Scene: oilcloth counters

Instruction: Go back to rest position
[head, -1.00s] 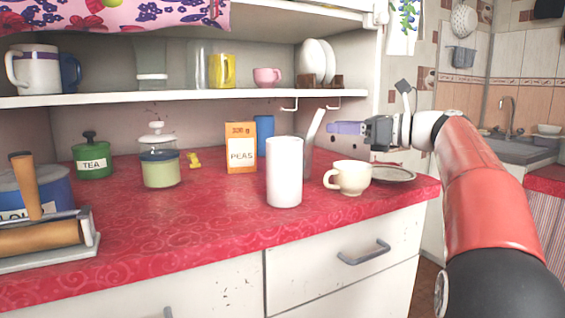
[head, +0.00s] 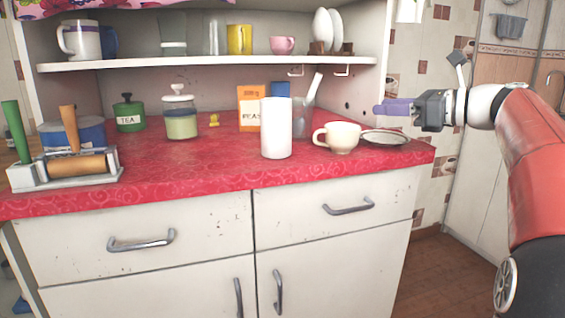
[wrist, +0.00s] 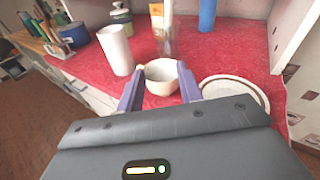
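My gripper (head: 393,107) is held in the air at the right of the head view, above and to the right of the counter's right end. In the wrist view its two purple fingers (wrist: 160,95) stand apart with nothing between them. The cream cup (head: 343,138) stands upright on the red counter, and it also shows in the wrist view (wrist: 161,84) beyond the fingertips. My arm reaches in from the right edge of the head view.
On the red oilcloth counter (head: 200,175) stand a white cylinder (head: 276,128), an orange peas box (head: 250,107), a saucer (head: 385,137), a glass jar (head: 181,118) and a green tea tin (head: 129,115). A shelf (head: 200,62) with mugs hangs above. Floor (head: 440,265) shows right of the cabinet.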

